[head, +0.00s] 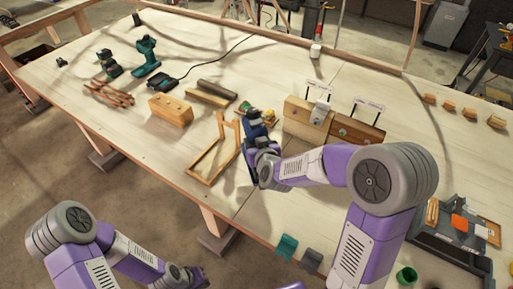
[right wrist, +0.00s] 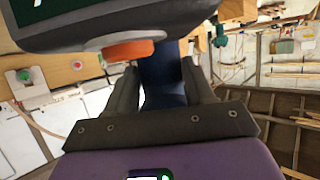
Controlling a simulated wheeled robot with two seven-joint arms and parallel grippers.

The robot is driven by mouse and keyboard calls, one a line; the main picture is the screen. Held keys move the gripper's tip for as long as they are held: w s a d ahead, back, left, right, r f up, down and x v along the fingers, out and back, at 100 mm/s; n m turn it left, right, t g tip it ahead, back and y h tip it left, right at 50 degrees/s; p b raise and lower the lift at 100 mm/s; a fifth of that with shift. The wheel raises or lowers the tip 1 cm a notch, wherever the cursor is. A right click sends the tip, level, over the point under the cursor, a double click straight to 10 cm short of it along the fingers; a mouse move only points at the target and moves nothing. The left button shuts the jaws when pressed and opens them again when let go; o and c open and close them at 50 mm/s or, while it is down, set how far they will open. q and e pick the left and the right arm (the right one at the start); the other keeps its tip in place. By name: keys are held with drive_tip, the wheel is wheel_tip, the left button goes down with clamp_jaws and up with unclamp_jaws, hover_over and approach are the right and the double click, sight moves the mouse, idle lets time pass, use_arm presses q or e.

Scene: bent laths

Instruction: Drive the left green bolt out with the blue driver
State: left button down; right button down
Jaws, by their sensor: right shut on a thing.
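My right gripper (head: 256,140) stands over the middle of the table, shut on the blue driver (head: 254,117). In the right wrist view the driver's blue handle (right wrist: 163,80) sits between the fingers (right wrist: 165,95), with a dark body and orange part above. Two joined wooden blocks (head: 297,121) stand right of the driver, apart from it in the picture. A green-tinted bolt head (head: 342,132) shows on the darker right block; the left block's bolt is not clear. A green round piece (right wrist: 25,75) shows at left in the wrist view. My left gripper (head: 192,277) is low, off the table; its jaws are unclear.
A wooden frame (head: 205,168) lies left of the right gripper, near the front edge. A wooden block (head: 171,109), dark bars (head: 216,89) and teal power tools (head: 147,57) lie farther left. A tray (head: 450,245) with parts and a green cup (head: 406,276) are at right.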

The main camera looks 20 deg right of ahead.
drive_tip(key=shift+w+d+r+m+h+b, duration=0.25)
drive_tip(key=shift+w+d+m+h+b, duration=0.2)
drive_tip(key=shift+d+m+h+b, duration=0.3)
drive_tip(key=s+d+f+m+g+h+b, duration=0.1)
drive_tip(key=s+d+f+m+h+b, duration=0.1)
drive_tip(key=d+b, duration=0.1)
drive_tip(key=s+d+f+m+g+h+b, duration=0.2)
drive_tip(key=d+f+m+h+b, duration=0.1)
drive_tip(key=b, duration=0.1)
drive_tip(key=s+d+f+m+g+h+b, duration=0.1)
drive_tip(key=s+d+f+m+h+b, duration=0.1)
drive_tip(key=d+m+h+b, duration=0.1)
drive_tip(key=shift+s+d+f+b, duration=0.15)
drive_tip(key=shift+d+f+b, duration=0.15)
drive_tip(key=shift+d+b, duration=0.25)
drive_tip(key=shift+d+f+g+h, duration=0.1)
drive_tip(key=shift+f+g+h, duration=0.05)
drive_tip(key=shift+g+h, duration=0.15)
drive_tip(key=shift+w+d, duration=0.25)
drive_tip(key=shift+w, duration=0.15)
drive_tip(key=shift+w+d, duration=0.45)
drive_tip(key=shift+d, duration=0.1)
drive_tip(key=shift+s+f+p, duration=0.1)
drive_tip(key=shift+f+p, duration=0.1)
drive_tip(key=shift+p, duration=0.75)
